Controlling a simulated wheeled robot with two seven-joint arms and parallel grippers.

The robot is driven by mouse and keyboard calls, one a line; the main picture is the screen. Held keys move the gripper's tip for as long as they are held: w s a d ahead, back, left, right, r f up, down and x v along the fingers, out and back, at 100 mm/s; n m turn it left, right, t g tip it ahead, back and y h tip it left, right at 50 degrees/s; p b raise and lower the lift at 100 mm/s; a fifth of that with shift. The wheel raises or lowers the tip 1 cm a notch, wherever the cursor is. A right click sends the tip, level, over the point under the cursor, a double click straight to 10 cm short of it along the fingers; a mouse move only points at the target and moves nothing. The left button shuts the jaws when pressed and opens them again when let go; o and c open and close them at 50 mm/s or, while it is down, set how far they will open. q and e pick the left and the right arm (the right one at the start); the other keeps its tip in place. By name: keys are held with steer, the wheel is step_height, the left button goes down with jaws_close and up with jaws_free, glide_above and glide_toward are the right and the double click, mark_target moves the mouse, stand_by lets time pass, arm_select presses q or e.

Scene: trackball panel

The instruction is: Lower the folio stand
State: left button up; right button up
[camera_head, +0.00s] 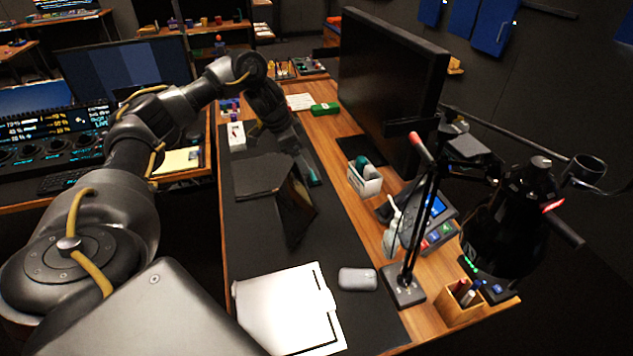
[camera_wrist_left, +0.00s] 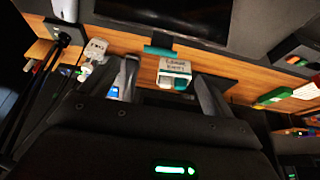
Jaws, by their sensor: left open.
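The folio stand (camera_head: 294,208) is black and stands on the dark desk mat in the head view. One panel is raised and tilted, and a flatter panel (camera_head: 260,176) extends to its left. My left gripper (camera_head: 303,168) is just behind the raised panel, near its top edge; I cannot tell whether they touch. A small teal patch shows by its fingertips. In the left wrist view the two fingers of my left gripper (camera_wrist_left: 168,80) are apart, with no folio clearly seen between them. My right gripper is out of view.
A white holder with a teal item (camera_head: 364,180), a large monitor (camera_head: 390,80) and a desk phone (camera_head: 430,212) line the right side. The mat (camera_head: 345,225) is bare between folio and mouse.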

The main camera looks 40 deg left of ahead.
mark_target(312, 177)
arm_select(q)
steer(key=x, duration=1)
steer(key=shift+a+f, duration=0.1)
steer(key=shift+f, duration=0.3)
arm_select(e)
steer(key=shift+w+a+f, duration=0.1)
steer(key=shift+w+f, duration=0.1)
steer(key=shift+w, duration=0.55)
arm_select(q)
steer(key=c, duration=1.4)
steer(key=shift+o, duration=0.2)
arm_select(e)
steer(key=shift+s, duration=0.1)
